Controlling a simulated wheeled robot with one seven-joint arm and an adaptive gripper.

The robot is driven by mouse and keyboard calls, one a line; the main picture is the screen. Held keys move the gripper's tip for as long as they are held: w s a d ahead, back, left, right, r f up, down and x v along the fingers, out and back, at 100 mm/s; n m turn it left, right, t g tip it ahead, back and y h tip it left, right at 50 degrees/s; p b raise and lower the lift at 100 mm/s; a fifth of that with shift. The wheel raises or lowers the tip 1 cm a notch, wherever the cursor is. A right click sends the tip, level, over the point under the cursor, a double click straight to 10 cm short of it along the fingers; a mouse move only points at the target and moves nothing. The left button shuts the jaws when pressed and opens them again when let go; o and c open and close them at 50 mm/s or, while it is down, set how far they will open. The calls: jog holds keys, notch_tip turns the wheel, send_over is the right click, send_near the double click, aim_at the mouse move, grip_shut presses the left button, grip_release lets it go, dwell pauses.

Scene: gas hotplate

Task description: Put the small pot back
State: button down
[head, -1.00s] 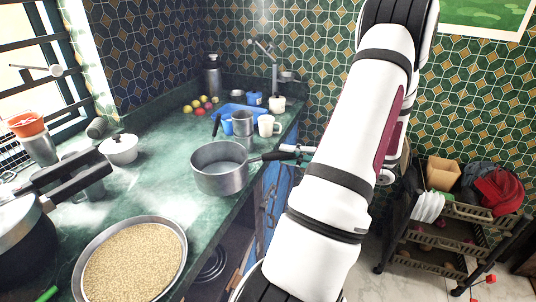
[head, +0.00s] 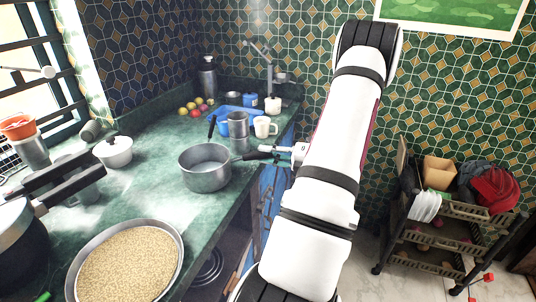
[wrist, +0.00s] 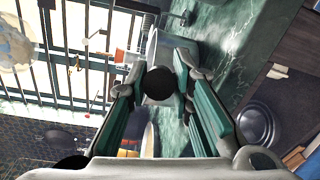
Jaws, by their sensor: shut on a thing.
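The small pot (head: 204,178) is a grey metal pot with a long black handle. It is upright, over the green counter near its front edge; I cannot tell whether its base touches the counter. My gripper (head: 272,151) is at the right of the pot, shut on the end of the handle. In the wrist view, the round black handle end (wrist: 158,83) sits between the fingers of my gripper (wrist: 160,72), with the grey pot (wrist: 178,50) beyond it. The pot's base is hidden.
A wide pan of grain (head: 130,268) stands in front, with a dark cooker (head: 20,245) at left. A white lidded pot (head: 114,152) is behind left. A metal cup (head: 238,125) and white mug (head: 264,127) stand close behind the small pot. Clear counter lies left of it.

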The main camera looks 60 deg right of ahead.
jog(key=shift+r, duration=0.1)
jog(key=c, duration=1.4)
grip_release()
